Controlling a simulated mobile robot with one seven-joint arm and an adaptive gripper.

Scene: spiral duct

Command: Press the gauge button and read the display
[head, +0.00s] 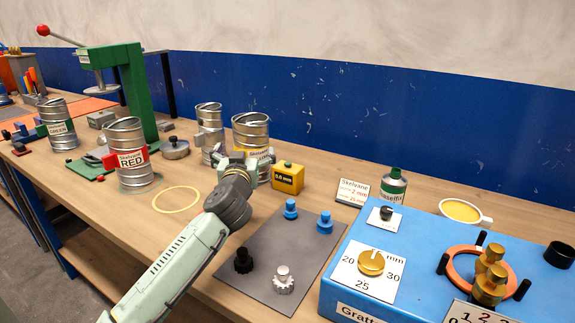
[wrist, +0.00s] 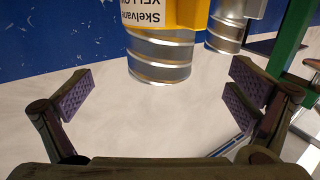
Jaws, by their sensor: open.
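A small yellow box (head: 287,179) with a display stands on the bench, right of my gripper. Its display seems to read 0.0 mm, in small print. My gripper (head: 239,163) is open in front of a spiral metal duct (head: 250,131) with a yellow label. In the wrist view this duct (wrist: 160,68) appears upside down beyond and between the open fingers (wrist: 165,98), which hold nothing. The label there reads Skelvane YELLOW. The yellow box is not seen in the wrist view.
Another duct (head: 209,128) stands left of the yellow-labelled one; the RED duct (head: 128,155) is further left. A grey mat (head: 278,245) bears blue, black and silver knobs. A sign (head: 352,193) and a bottle (head: 392,187) stand right, behind a blue box (head: 345,270) with a dial.

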